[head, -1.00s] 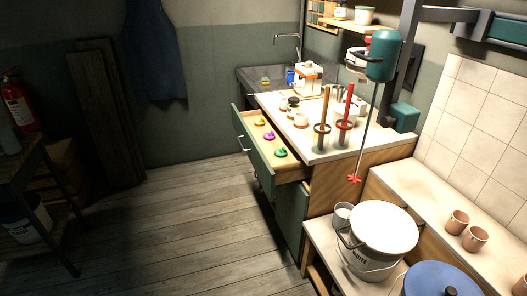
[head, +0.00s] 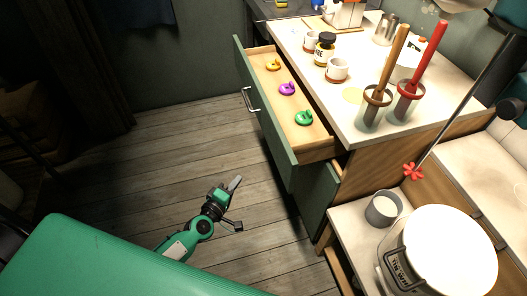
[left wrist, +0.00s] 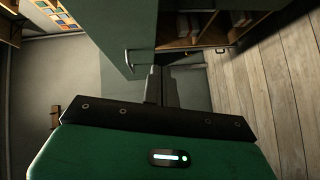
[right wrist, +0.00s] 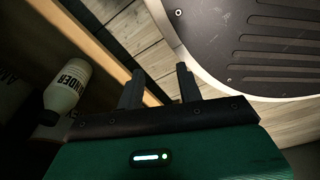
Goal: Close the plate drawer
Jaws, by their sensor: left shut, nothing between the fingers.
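The plate drawer stands pulled out of the cabinet in the head view, with a green front (head: 265,120) and a silver handle (head: 250,99). Inside its wooden tray lie a yellow piece (head: 273,64), a purple piece (head: 288,89) and a green piece (head: 304,118). My left gripper (head: 236,184) is shut and empty, over the floor in front of the drawer, apart from its front and below the handle in the picture. Its closed fingers also show in the left wrist view (left wrist: 160,86). My right gripper (right wrist: 159,88) is open and empty in the right wrist view; the head view does not show it.
The white worktop (head: 350,112) carries cups, a dark jar and two tools in holders. A white bucket (head: 440,250) and a grey cup (head: 383,208) stand on a lower bench at right. A white bottle (right wrist: 66,88) is near my right gripper. Floor before the drawer is clear.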

